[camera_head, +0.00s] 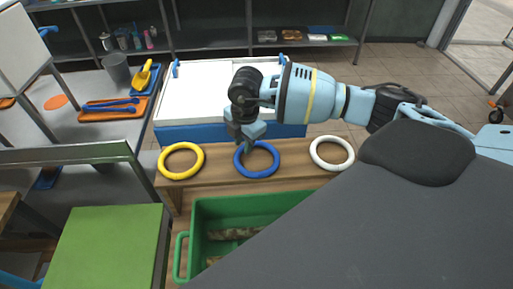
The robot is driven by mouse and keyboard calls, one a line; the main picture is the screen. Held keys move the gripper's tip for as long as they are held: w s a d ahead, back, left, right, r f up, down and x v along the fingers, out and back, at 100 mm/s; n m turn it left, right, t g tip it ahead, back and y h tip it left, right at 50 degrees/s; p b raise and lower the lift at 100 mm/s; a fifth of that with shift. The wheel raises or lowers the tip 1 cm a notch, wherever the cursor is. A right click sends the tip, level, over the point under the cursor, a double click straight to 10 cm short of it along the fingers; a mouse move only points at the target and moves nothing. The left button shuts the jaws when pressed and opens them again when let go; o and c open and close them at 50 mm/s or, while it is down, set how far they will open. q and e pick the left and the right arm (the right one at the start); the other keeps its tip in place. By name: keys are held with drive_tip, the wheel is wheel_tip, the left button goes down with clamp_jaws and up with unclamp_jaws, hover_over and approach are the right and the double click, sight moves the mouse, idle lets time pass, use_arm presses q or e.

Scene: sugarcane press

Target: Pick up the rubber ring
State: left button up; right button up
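Three rings lie in a row on a narrow wooden bench (222,180): a yellow ring (181,177) on the left, a blue ring (258,176) in the middle and a white ring (332,168) on the right. My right arm reaches in from the right. Its gripper (246,144) points down at the upper left part of the blue ring and hides a little of its rim. I cannot tell whether the fingers touch the ring or whether they are apart. The yellow and white rings are clear of the gripper. My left gripper is not in view.
A white-topped table with a blue front (190,133) stands behind the bench. A green crate (185,240) with brown pieces inside is in front of it. A green-topped block (110,245) stands at lower left. Orange trays (112,115) with tools lie on the grey table at left.

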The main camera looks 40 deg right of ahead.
drive_tip(key=shift+f, duration=0.35)
drive_tip(key=shift+c, duration=0.4)
clamp_jaws()
drive_tip(key=shift+r, duration=0.2)
